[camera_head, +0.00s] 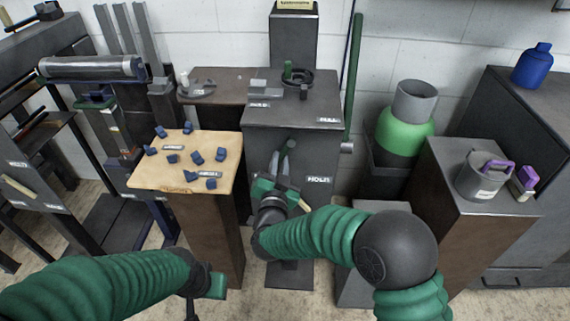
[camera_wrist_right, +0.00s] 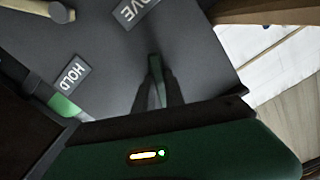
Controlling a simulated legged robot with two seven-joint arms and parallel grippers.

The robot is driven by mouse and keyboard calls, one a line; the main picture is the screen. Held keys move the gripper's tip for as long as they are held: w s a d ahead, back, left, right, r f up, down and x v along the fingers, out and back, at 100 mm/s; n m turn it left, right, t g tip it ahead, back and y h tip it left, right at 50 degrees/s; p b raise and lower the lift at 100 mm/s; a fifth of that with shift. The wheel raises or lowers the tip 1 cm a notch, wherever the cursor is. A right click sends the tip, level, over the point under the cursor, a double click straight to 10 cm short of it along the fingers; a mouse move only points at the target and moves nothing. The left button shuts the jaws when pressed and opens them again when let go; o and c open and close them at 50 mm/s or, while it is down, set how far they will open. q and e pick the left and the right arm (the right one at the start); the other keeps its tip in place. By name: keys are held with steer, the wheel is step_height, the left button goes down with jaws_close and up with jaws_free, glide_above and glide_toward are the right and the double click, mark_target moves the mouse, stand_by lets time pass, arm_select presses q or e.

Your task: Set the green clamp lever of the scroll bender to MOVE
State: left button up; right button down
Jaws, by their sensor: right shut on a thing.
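The scroll bender's dark front panel (camera_head: 322,152) carries a HOLD label (camera_head: 319,180), which also shows in the right wrist view (camera_wrist_right: 73,75). A partly cut-off MOVE label (camera_wrist_right: 133,10) shows at the top there. My right gripper (camera_wrist_right: 157,88) is shut on the green clamp lever (camera_wrist_right: 154,72), a thin green strip between its dark fingers. In the head view my right gripper (camera_head: 275,190) is low at the panel and hides most of the lever. My left gripper (camera_head: 207,284) is at the bottom, away from the bender; its jaws are unclear.
A wooden-topped stand (camera_head: 222,143) with several blue blocks is left of the bender. A dark green bar (camera_head: 354,80) stands behind at right. A cabinet (camera_head: 440,165) with a grey pot (camera_head: 484,178) is further right.

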arm_select(q)
steer(key=shift+f, duration=0.1)
arm_select(e)
steer(key=shift+s+a+f+m, duration=0.15)
steer(key=shift+a+m, duration=0.45)
steer(key=shift+m, duration=0.2)
steer(key=c, duration=1.5)
jaws_free()
steer(key=shift+o, duration=0.5)
steer(key=shift+r, duration=0.3)
arm_select(q)
steer(key=shift+s, duration=0.1)
arm_select(e)
steer(key=shift+d, duration=0.1)
